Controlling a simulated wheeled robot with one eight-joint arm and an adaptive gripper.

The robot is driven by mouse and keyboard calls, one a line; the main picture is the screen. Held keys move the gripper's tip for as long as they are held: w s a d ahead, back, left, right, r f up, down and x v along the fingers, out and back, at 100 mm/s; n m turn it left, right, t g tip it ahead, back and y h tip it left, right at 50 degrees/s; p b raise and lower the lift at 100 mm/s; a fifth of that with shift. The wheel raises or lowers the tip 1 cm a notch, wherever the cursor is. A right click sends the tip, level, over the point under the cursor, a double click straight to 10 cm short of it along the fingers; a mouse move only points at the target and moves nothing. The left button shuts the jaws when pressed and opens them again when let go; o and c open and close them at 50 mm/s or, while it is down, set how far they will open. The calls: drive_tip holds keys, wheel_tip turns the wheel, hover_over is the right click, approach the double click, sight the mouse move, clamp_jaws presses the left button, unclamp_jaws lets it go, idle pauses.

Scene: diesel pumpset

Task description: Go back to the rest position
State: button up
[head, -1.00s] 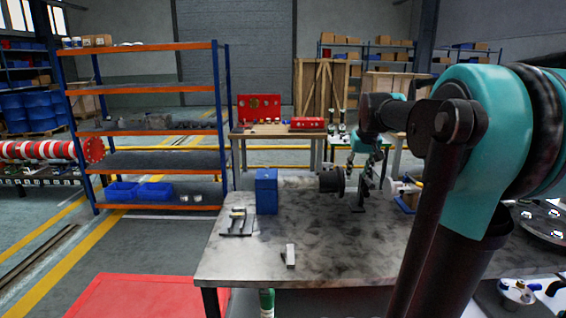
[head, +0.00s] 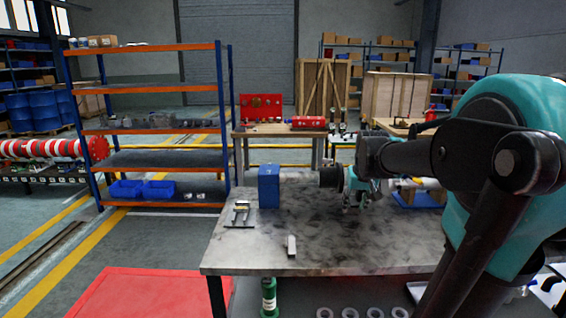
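My arm reaches from the right over the grey work table (head: 340,255). My gripper (head: 357,207) hangs at its end, above the right part of the table top. It is small and dark here, and I cannot tell whether its fingers are open or shut. I see nothing clearly held in it. The arm's elbow and upper links fill the right side of the view and hide the table's right end.
A blue box (head: 269,187), a small metal fixture (head: 240,214) and a pale block (head: 292,246) stand on the table. A dark cylinder (head: 330,177) is left of my gripper. An orange shelf rack (head: 160,205) stands left. A red surface (head: 150,293) lies front left.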

drive_tip(key=s+a+f, duration=0.2)
drive_tip(key=s+f, duration=0.7)
drive_tip(key=s, duration=0.1)
drive_tip(key=s+a+f, duration=0.1)
drive_tip(key=s+f, duration=0.8)
drive_tip(key=s, duration=0.1)
drive_tip(key=shift+a+f, duration=0.35)
drive_tip(key=shift+f, duration=0.05)
idle(0.5)
